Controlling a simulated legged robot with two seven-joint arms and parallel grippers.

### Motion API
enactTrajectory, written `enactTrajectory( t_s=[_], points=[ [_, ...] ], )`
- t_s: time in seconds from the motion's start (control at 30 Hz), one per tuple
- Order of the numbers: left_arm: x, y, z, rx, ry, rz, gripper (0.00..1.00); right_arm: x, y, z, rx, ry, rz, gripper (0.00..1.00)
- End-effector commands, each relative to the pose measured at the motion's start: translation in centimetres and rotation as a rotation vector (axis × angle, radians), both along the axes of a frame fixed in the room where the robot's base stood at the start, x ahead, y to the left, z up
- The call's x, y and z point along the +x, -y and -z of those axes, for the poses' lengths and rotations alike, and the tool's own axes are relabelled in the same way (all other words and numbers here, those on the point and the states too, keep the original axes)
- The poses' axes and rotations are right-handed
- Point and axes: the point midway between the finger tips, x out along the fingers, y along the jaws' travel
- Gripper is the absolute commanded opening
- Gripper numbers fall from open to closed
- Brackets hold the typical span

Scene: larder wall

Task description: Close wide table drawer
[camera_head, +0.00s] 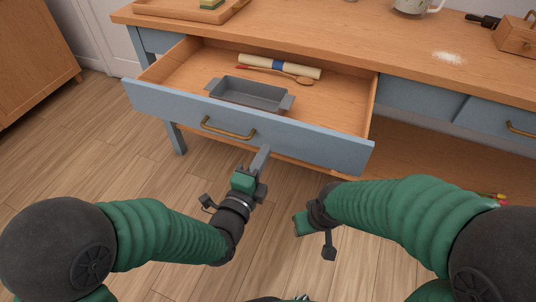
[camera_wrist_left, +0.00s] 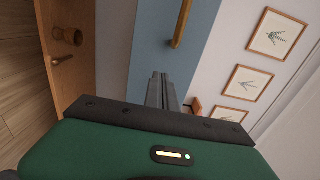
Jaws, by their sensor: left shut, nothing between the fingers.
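The wide table drawer (camera_head: 180,99) is pulled out from the wooden-topped table (camera_head: 300,40). Its front is blue with a brass handle (camera_head: 228,130); the handle also shows in the left wrist view (camera_wrist_left: 181,24). Inside lie a grey baking tin (camera_head: 250,93), a rolling pin with a blue band (camera_head: 278,66) and a wooden spoon (camera_head: 297,79). My left gripper (camera_head: 263,153) is shut and empty, its fingertips at the lower edge of the drawer front, right of the handle; I cannot tell whether they touch it. My right gripper (camera_head: 301,226) hangs lower right, its fingers unclear.
On the tabletop are a wooden tray (camera_head: 185,12), a mug (camera_head: 412,6), white powder (camera_head: 449,58) and a wooden box (camera_head: 517,37). Another closed drawer (camera_head: 490,120) is at right. A wooden cabinet (camera_head: 35,50) stands at far left. The floor before the drawer is clear.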

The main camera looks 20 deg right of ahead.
Motion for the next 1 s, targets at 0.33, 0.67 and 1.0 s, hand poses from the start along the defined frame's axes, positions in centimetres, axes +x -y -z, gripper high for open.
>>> enactTrajectory(
  t_s=[0.33, 0.67, 1.0],
  points=[
    [2.7, 1.9, 0.0, 0.001, -0.001, 0.0, 0.0, 0.0, 0.0, 0.7, 0.0, -0.001, 0.0, 0.49],
    [2.7, 2.0, 0.0, 0.001, 0.0, 0.0, 0.0, 0.0, 0.0, 0.7, 0.0, -0.001, 0.0, 0.49],
    [5.9, 3.4, 0.1, -0.001, 0.001, 0.0, 0.0, 0.0, 0.0, 1.4, 0.0, -0.001, 0.0, 0.49]
  ],
)
